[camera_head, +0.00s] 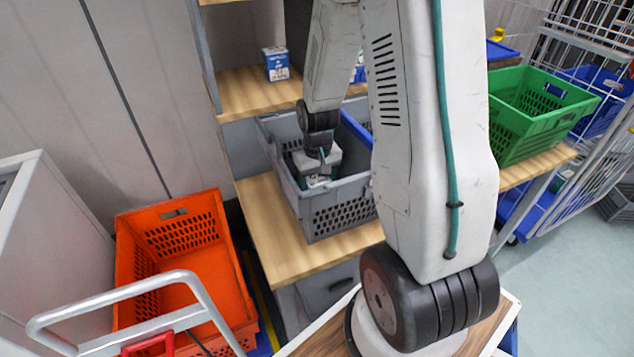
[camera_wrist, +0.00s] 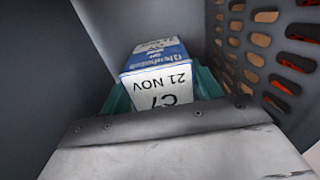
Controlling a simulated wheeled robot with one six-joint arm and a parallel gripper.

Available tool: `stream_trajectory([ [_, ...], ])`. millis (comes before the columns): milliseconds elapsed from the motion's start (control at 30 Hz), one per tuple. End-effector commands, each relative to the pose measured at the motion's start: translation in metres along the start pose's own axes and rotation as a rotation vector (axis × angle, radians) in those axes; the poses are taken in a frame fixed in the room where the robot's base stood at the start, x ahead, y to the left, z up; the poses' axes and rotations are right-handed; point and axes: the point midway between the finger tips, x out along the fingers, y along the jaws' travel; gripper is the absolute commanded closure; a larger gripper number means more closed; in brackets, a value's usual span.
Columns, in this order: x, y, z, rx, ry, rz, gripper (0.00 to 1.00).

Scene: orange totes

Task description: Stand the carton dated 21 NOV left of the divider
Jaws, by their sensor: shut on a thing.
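The carton (camera_wrist: 158,75), blue and white with "21 NOV" and "C7" printed on it, appears upside down in the wrist view. My gripper (camera_wrist: 163,90) is shut on it, with a teal finger on each side. In the head view my gripper (camera_head: 318,178) points down inside the grey crate (camera_head: 342,217). The carton is mostly hidden there by my gripper and the crate wall. I cannot tell if its base touches the crate floor. I cannot make out a divider for sure; my arm covers much of the shelf.
Another blue and white carton (camera_head: 276,66) stands on the upper wooden shelf (camera_head: 246,92). An orange tote (camera_head: 185,255) is at the left, near a metal handle (camera_head: 120,298). A green crate (camera_head: 535,115) is at the right. The grey crate's perforated wall (camera_wrist: 262,45) is close beside my gripper.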

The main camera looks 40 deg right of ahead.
Motion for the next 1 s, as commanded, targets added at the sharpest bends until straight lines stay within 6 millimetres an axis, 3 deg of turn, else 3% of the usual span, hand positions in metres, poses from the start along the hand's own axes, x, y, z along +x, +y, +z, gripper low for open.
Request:
stream_trajectory([
  [67,0.002,0.000,0.000,0.000,-0.001,0.000,0.72],
  [100,0.003,0.000,0.000,0.000,-0.001,0.000,0.31],
  [167,0.003,0.000,0.000,0.000,-0.001,0.000,0.15],
  [567,-0.006,0.000,-0.001,0.000,0.003,0.000,0.15],
  [1000,-0.093,0.000,-0.001,0.000,0.005,0.001,0.15],
])
